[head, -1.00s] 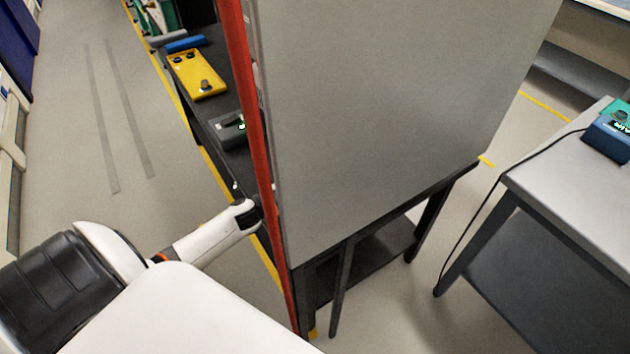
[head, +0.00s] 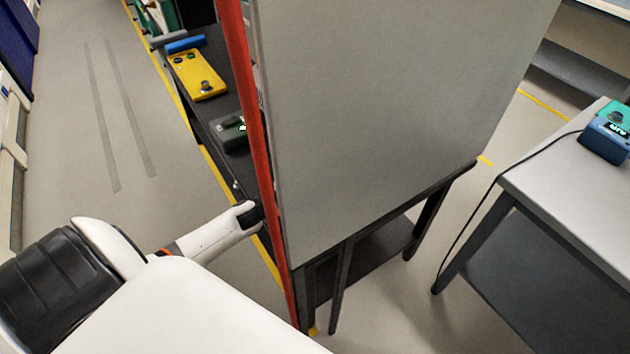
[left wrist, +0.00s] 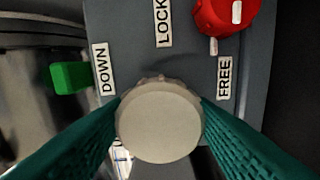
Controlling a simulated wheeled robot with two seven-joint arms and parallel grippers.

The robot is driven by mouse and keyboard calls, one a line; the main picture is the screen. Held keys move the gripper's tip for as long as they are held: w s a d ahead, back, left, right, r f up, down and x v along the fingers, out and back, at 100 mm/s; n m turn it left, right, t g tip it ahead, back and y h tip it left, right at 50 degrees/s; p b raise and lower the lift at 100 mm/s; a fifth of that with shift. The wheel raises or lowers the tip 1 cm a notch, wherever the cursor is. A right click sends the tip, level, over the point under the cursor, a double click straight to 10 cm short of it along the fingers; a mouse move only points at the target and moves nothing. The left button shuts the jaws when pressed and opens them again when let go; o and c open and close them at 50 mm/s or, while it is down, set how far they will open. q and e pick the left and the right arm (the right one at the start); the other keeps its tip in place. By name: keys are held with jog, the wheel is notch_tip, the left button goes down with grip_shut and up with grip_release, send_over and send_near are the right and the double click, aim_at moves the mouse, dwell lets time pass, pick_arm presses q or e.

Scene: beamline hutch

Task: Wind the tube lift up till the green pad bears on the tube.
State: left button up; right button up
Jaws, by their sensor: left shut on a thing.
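In the left wrist view my left gripper (left wrist: 160,118) has its teal fingers closed on both sides of a round beige knob (left wrist: 160,125) on a dark grey panel (left wrist: 185,75). The panel carries the labels DOWN, LOCK and FREE. A red knob (left wrist: 222,14) with white marks sits at the top right, by LOCK and FREE. A green pad (left wrist: 72,77) sticks out on the left, beside a shiny grey rounded body (left wrist: 25,100), perhaps the tube. I cannot tell whether they touch. In the head view my left gripper's fingertips are hidden behind the red-edged panel. My right gripper is not in view.
A tall grey panel (head: 390,110) with a red edge (head: 252,110) blocks much of the head view. Behind it, a dark bench holds a yellow box (head: 197,75) and a dark device (head: 231,134). A grey table (head: 575,185) with a blue-green device (head: 607,135) stands right.

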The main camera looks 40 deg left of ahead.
pick_arm(q)
jog(key=n+p, duration=0.1)
jog(key=n, duration=0.2)
jog(key=shift+r+n, duration=0.1)
jog(key=shift+n, duration=0.3)
jog(key=n, duration=0.3)
jog(key=shift+a+n+p, duration=0.1)
jog(key=shift+n+p, duration=0.2)
jog(key=shift+p, duration=0.05)
jog(key=n, duration=0.3)
jog(key=shift+n+p, duration=0.35)
jog(key=shift+n, duration=0.05)
jog(key=n, duration=0.3)
jog(key=shift+n, duration=0.3)
jog(key=n, duration=0.9)
jog(key=shift+n, duration=2)
